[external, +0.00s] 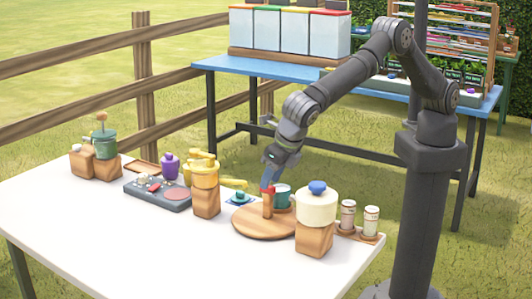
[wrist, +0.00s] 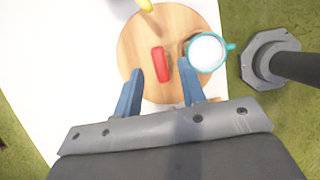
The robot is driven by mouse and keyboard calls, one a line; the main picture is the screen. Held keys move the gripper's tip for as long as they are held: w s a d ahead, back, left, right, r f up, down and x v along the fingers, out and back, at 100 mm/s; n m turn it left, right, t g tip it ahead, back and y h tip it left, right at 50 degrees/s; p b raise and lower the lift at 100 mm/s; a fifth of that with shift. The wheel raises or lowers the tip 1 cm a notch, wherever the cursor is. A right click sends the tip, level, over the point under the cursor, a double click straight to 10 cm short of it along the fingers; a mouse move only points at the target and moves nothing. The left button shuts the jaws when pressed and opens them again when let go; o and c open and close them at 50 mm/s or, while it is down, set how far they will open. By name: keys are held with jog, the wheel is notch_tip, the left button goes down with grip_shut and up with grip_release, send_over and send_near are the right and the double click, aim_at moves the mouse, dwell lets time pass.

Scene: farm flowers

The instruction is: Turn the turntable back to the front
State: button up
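The turntable (external: 252,224) is a round wooden disc near the right front of the white table. It also shows in the wrist view (wrist: 137,40). A red upright piece (wrist: 160,62) stands on it; in the external view it is a reddish-brown post (external: 267,204). A teal mug (external: 283,196) stands beside the post; the wrist view shows it with a white inside (wrist: 207,52). My gripper (wrist: 161,68) has its blue fingers apart, one on each side of the red piece, with gaps showing. In the external view my gripper (external: 268,184) is at the post's top.
A cream jar with a blue knob (external: 316,207) on a wooden block stands close right of the turntable. Two shakers (external: 359,218) are farther right. A block with yellow items (external: 206,185) stands left. A grey panel (external: 157,193) lies beyond it. The front left tabletop is clear.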

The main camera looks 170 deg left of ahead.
jog(key=v, duration=1.5)
jog(key=shift+r, duration=0.35)
jog(key=x, duration=1.7)
jog(key=shift+f, duration=0.3)
